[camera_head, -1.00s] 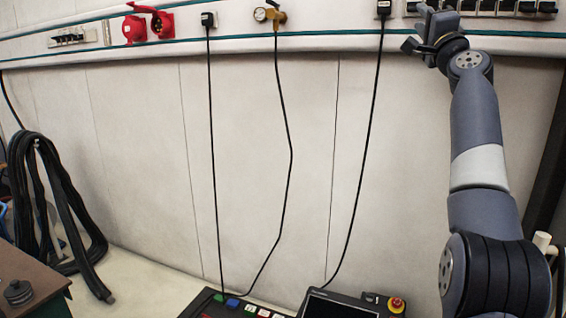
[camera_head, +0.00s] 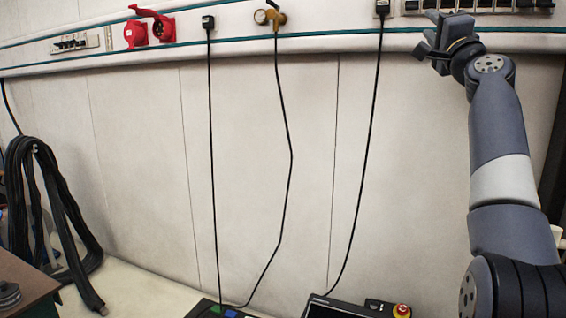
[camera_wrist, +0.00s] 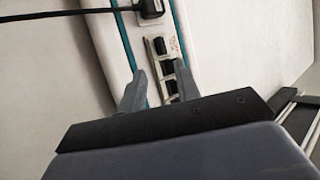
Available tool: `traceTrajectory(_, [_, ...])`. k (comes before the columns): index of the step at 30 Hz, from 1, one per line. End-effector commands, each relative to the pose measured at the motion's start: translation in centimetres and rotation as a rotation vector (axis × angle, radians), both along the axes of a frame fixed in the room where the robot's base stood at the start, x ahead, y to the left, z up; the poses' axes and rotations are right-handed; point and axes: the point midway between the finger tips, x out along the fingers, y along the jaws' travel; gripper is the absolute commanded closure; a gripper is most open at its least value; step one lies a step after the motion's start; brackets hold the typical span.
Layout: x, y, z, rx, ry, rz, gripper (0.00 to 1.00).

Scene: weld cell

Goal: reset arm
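My gripper (camera_head: 432,42) is raised at the upper right of the head view, in front of the wall rail and its row of black breakers (camera_head: 480,5). In the wrist view its two fingers (camera_wrist: 160,88) stand apart with a clear gap between them. Nothing is held in that gap. The breakers (camera_wrist: 165,68) show past and between the fingertips. The head view does not show whether the gripper touches the rail.
Black cables hang from a left plug (camera_head: 208,22), a brass fitting with gauge (camera_head: 270,17) and a right plug (camera_head: 382,8). Red sockets (camera_head: 150,28) are at upper left. A hose bundle (camera_head: 50,215) hangs left. A control box with red button (camera_head: 401,310) sits low.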

Motion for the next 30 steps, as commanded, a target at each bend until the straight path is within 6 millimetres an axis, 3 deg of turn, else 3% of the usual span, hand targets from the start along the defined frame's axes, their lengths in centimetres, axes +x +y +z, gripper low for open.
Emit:
traceTrajectory(1, [0.5,0.1,0.9,-0.001,0.0,0.001,0.69])
traceTrajectory(24, [6.7,0.5,4.8,0.0,0.001,0.0,0.69])
traceTrajectory(30, [6.6,0.6,5.1,0.015,0.033,0.0,0.69])
